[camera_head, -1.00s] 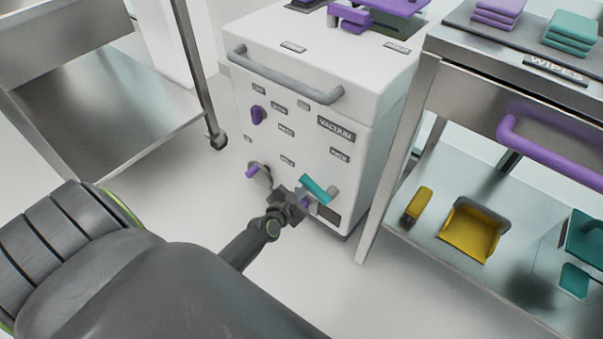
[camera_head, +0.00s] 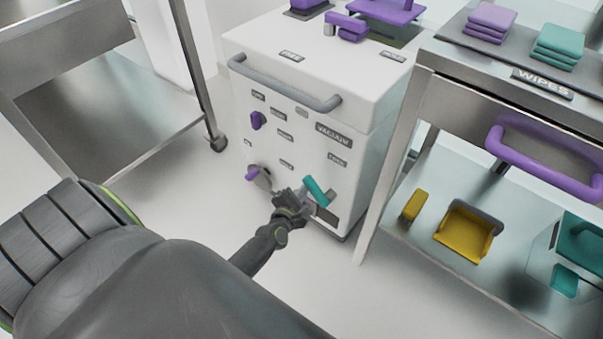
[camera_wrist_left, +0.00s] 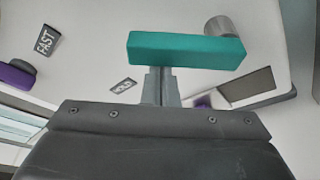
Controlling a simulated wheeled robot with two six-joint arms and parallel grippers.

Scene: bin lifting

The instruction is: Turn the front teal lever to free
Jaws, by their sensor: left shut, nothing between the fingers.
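The teal lever (camera_head: 316,190) is a short bar on a grey hub, low on the front of the white machine (camera_head: 300,110). It slants down to the right in the head view. In the left wrist view the teal lever (camera_wrist_left: 180,50) lies nearly level, with its grey hub (camera_wrist_left: 220,28) at its right end. My left gripper (camera_head: 301,196) is close beside the lever's left side. Its fingers (camera_wrist_left: 160,82) are shut together, empty, and their tips appear just at the lever's lower edge; whether they touch it I cannot tell. My right gripper is not in view.
A purple lever (camera_head: 254,173) sits left of the teal one, and a purple knob (camera_head: 257,120) higher up. A grey handle (camera_head: 285,85) crosses the machine's upper front. A steel cart (camera_head: 395,150) with a yellow scoop (camera_head: 465,232) stands right. A steel table (camera_head: 110,100) stands left.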

